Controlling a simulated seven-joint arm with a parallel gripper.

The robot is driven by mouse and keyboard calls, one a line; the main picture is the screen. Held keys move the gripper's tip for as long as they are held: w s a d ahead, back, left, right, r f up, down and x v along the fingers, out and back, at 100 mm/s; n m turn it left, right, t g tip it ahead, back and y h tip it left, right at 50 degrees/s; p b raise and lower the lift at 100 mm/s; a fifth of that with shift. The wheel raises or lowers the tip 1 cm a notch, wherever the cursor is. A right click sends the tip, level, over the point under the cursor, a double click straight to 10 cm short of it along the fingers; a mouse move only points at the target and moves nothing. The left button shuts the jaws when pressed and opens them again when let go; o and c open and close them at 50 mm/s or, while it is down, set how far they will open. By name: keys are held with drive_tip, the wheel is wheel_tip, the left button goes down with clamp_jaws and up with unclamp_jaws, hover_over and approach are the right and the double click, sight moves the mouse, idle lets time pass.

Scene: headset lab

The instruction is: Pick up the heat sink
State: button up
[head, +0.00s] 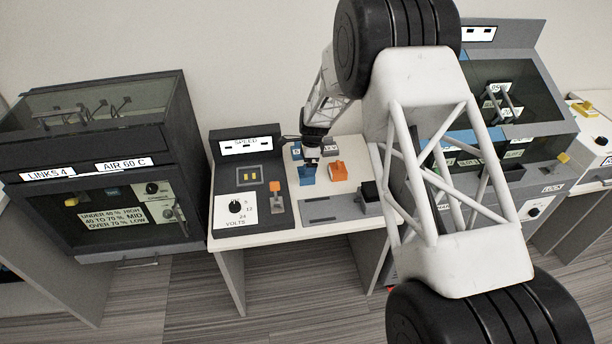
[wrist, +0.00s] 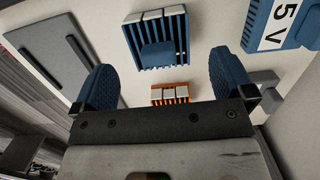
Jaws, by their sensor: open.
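A blue finned block (wrist: 157,42) with pale fin tops lies on the white bench top, just beyond the fingertips in the wrist view; it also shows in the head view (head: 307,176). An orange finned block (wrist: 170,94) lies beside it, also at the right of it in the head view (head: 338,171). Both look like heat sinks; I cannot tell which one the task names. My gripper (wrist: 160,65) is open and empty, with its blue fingers apart. In the head view, my gripper (head: 312,157) hangs down close above the blue block; contact is not clear.
A blue unit marked 5 V (wrist: 280,22) is close to one finger. A grey slotted plate (head: 325,209) lies at the bench front. A dark volts console (head: 247,180) with a lever stands to the left, and a black-topped block (head: 370,195) to the right.

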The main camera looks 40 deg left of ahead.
drive_tip(key=shift+f, duration=0.25)
drive_tip(key=shift+s+a+f, duration=0.15)
drive_tip(key=shift+s+f, duration=0.05)
drive_tip(key=shift+f, duration=1.1)
drive_tip(key=shift+s+a+f, duration=0.15)
drive_tip(key=shift+f, duration=1.15)
drive_tip(key=c, duration=1)
drive_tip(key=shift+r, duration=0.15)
